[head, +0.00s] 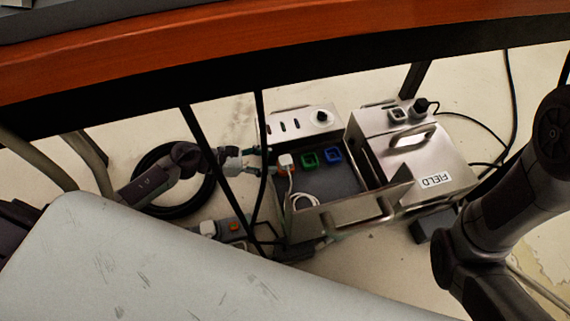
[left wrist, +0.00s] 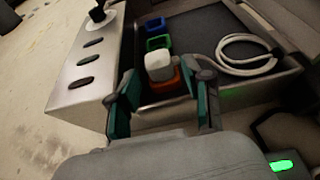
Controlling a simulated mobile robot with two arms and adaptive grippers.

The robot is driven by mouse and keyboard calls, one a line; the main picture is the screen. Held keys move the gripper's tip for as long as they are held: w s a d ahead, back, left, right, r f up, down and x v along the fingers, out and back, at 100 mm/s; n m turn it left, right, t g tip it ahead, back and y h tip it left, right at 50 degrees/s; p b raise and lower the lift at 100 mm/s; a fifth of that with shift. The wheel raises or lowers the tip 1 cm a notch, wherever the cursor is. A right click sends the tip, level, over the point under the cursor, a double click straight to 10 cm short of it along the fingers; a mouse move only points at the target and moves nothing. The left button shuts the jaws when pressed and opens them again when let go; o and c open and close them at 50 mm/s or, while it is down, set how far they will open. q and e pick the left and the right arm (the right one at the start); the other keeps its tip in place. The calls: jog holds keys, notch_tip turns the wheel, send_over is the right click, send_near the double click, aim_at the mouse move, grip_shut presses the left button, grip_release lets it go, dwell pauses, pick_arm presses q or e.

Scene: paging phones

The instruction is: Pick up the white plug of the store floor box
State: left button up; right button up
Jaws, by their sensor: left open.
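A white plug (head: 286,161) sits in an orange socket at the left end of the open metal floor box (head: 320,217). In the left wrist view the white plug (left wrist: 158,66) stands in the orange socket (left wrist: 166,82), just beyond and between my fingertips. My left gripper (head: 262,161) reaches in from the left; it also shows in the left wrist view (left wrist: 163,92), open, its teal-lined fingers apart and holding nothing. Green (head: 309,159) and blue (head: 333,156) sockets are beside it. A white cable (head: 303,202) lies coiled in the box. My right gripper is out of view.
A closed metal box labelled FIELD (head: 436,180) stands to the right, with a black plug (head: 420,105) on top. A grey strip with another white plug (head: 208,228) lies at left. Dark table legs and an orange-edged tabletop (head: 250,40) frame the space.

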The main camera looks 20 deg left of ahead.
aim_at(285, 159)
pick_arm(q)
jog(key=b+x, duration=0.1)
jog(key=x, duration=0.2)
jog(key=shift+w+d+f, duration=0.1)
jog(key=shift+w+d, duration=0.05)
jog(key=b+x, duration=0.3)
jog(key=x, duration=0.1)
jog(key=shift+w+f, duration=0.1)
jog(key=shift+f, duration=0.05)
jog(key=shift+w+d+f+b, duration=0.15)
jog(key=shift+w+d+b, duration=0.2)
jog(key=shift+d, duration=0.05)
grip_shut()
jog(key=shift+r, duration=0.2)
